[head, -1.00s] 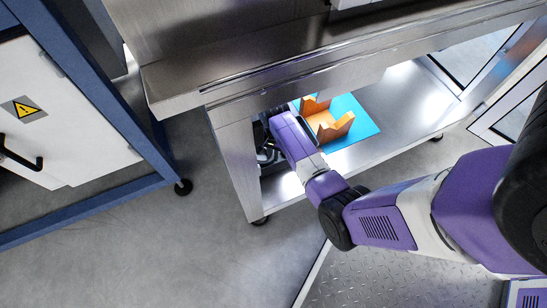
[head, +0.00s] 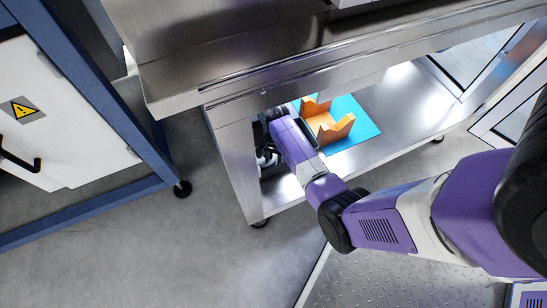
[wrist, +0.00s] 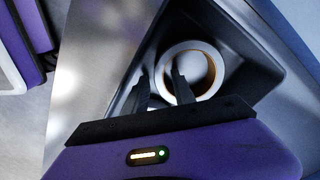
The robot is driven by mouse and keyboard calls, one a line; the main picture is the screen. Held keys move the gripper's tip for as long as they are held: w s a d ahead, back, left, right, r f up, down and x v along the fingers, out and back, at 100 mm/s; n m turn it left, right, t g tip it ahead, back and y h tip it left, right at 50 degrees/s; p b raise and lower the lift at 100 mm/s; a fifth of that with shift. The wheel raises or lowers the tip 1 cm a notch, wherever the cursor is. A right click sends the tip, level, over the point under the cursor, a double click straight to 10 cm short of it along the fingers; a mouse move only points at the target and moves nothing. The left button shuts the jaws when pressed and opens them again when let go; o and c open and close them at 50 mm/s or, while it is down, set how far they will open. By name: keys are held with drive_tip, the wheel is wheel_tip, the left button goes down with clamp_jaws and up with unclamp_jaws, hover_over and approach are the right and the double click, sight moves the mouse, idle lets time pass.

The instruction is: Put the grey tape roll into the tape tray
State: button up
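The grey tape roll (wrist: 211,60) shows in the wrist view as a pale ring with a brown inner core. It lies inside a dark, deep-walled tray (wrist: 258,52). My gripper (wrist: 161,70) reaches into this tray with its two dark fingers apart. The right finger overlaps the ring's opening and the left finger is just outside its left edge; the near-left rim lies between them, and contact is not clear. In the head view my gripper is mostly hidden beneath the bench top, and the roll cannot be made out. I cannot tell whether the dark tray is the tape tray.
An orange notched holder (head: 325,128) stands on a blue mat (head: 357,112) on the steel lower shelf (head: 405,100), right of my wrist. The steel bench top (head: 230,75) overhangs closely. A bench leg (head: 238,165) is left of my arm. The shelf's right side is clear.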

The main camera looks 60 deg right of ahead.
wheel_tip(320, 180, up, 12)
drive_tip(key=p, duration=0.6)
drive_tip(key=s+a+n+t+h, duration=0.3)
drive_tip(key=s+a+n+t, duration=0.45)
drive_tip(key=s, duration=0.35)
drive_tip(key=s+a+r+n+t+y, duration=0.1)
drive_tip(key=s+a+r+n+t, duration=0.1)
drive_tip(key=r, duration=0.7)
drive_tip(key=s+a+r+n+t+y, duration=0.1)
drive_tip(key=s+a+r+n+t, duration=0.2)
drive_tip(key=a+r, duration=0.4)
drive_tip(key=s+a+r+n+t+y, duration=0.1)
drive_tip(key=s+a+r+n+t, duration=0.1)
drive_tip(key=r, duration=1)
drive_tip(key=s+a+n, duration=0.1)
drive_tip(key=s+a, duration=0.1)
drive_tip(key=s, duration=0.1)
drive_tip(key=shift+a+b, duration=0.3)
drive_tip(key=shift+a, duration=0.1)
drive_tip(key=shift+r, duration=0.1)
wheel_tip(320, 180, up, 24)
drive_tip(key=p, duration=2.5)
drive_tip(key=shift+r, duration=0.25)
